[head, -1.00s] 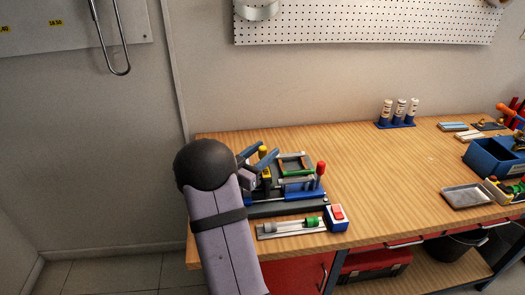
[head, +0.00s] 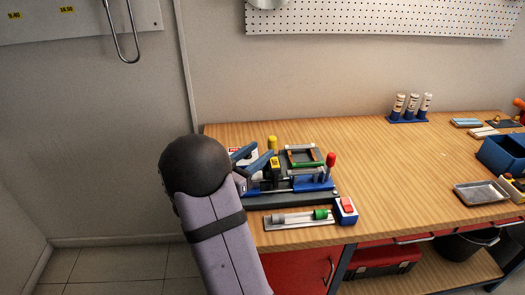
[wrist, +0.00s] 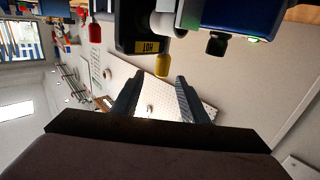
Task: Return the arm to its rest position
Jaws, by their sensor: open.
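My gripper (wrist: 156,84) shows in the wrist view as two dark fingers spread apart, with nothing between them. In the head view its grey-blue fingers (head: 263,151) are at the left end of the bench, in front of or over the fixture; the height gap cannot be told. My arm rises from the bottom edge and its dark round joint hides part of the bench's left corner. The fixture (head: 310,185) has a blue clamp, a red-knobbed lever (head: 331,160) and a yellow-capped part (head: 272,143). In the wrist view a dark block marked HOT (wrist: 150,46) and a yellow tip (wrist: 162,65) appear near the fingertips.
A clear tube with a green end lies on a tray (head: 270,226) beside a red-buttoned box (head: 346,211). White bottles (head: 412,106) stand in a blue rack at the back. A metal tray (head: 481,193) and blue bin (head: 503,153) are right. The bench middle (head: 400,165) is clear.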

